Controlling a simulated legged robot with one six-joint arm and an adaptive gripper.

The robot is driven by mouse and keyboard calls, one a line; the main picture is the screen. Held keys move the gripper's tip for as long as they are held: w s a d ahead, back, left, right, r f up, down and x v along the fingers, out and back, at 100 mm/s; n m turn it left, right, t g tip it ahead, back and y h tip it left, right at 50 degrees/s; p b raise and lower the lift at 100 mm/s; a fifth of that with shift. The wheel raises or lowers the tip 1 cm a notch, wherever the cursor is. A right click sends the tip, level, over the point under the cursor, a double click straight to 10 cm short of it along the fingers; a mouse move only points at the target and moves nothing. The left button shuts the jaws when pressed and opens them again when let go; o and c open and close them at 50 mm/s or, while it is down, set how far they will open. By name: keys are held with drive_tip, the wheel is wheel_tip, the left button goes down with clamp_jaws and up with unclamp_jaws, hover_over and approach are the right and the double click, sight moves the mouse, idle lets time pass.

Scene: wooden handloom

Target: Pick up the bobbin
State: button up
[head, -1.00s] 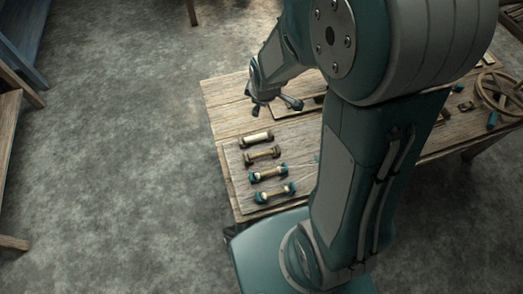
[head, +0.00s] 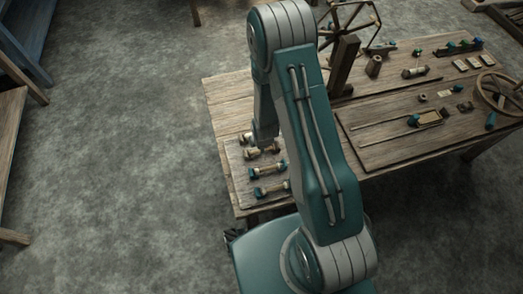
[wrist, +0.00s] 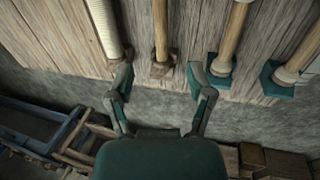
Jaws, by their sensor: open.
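Several bobbins lie in a row on a wooden board at the table's left end. In the wrist view a bobbin with pale thread and brown ends (wrist: 104,25) is at left. Beside it lies a bobbin with brown ends (wrist: 161,32); two bobbins with teal ends (wrist: 230,38) (wrist: 298,62) lie to the right. My gripper (wrist: 159,74) is open and empty. The near end of the second brown-ended bobbin shows between its fingertips; I cannot tell the height gap. In the head view my arm hides the gripper and partly covers the row, including the second bobbin (head: 255,153).
The wooden table (head: 228,92) carries a second board (head: 395,150) with small parts, a spoked wheel (head: 497,92) and a wooden frame (head: 345,65) to the right. A wooden bench (head: 10,150) stands at far left. The floor between is clear.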

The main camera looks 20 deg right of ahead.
drive_tip(key=shift+d+x, duration=0.15)
drive_tip(key=shift+x, duration=1.6)
drive_tip(key=shift+d+x, duration=0.1)
drive_tip(key=shift+x, duration=1.65)
drive_tip(key=shift+c, duration=0.3)
drive_tip(key=shift+s, duration=0.1)
drive_tip(key=c, duration=0.8)
